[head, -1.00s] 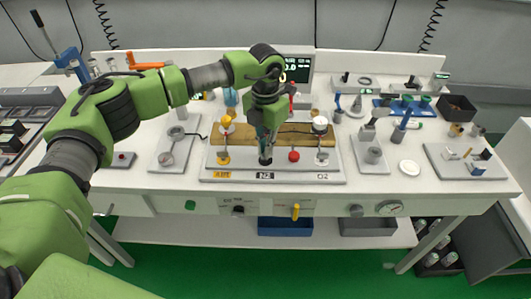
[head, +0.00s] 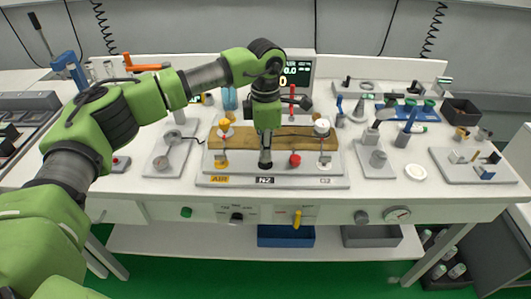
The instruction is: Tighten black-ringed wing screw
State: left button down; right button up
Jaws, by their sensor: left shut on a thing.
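My left gripper (head: 265,148) points straight down over the station labelled N2 (head: 265,180), in the middle of the white panel (head: 340,182). It is shut on the black-ringed wing screw (head: 265,164). Most of the screw is hidden by the fingers, with only a dark part showing low down. A yellow-ringed post (head: 222,160) stands left of it by the AIR label. My right gripper is not in view.
A wooden board (head: 200,160) lies behind the posts. A display (head: 297,72) stands behind. The bench's front strip is clear.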

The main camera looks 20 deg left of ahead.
pick_arm(q)
jog(key=shift+m, duration=0.3)
jog(key=c, duration=2.2)
grip_release()
jog(key=shift+r, duration=0.15)
notch_tip(320, 180, up, 12)
jog(key=shift+f, duration=0.1)
jog(key=shift+f, duration=0.1)
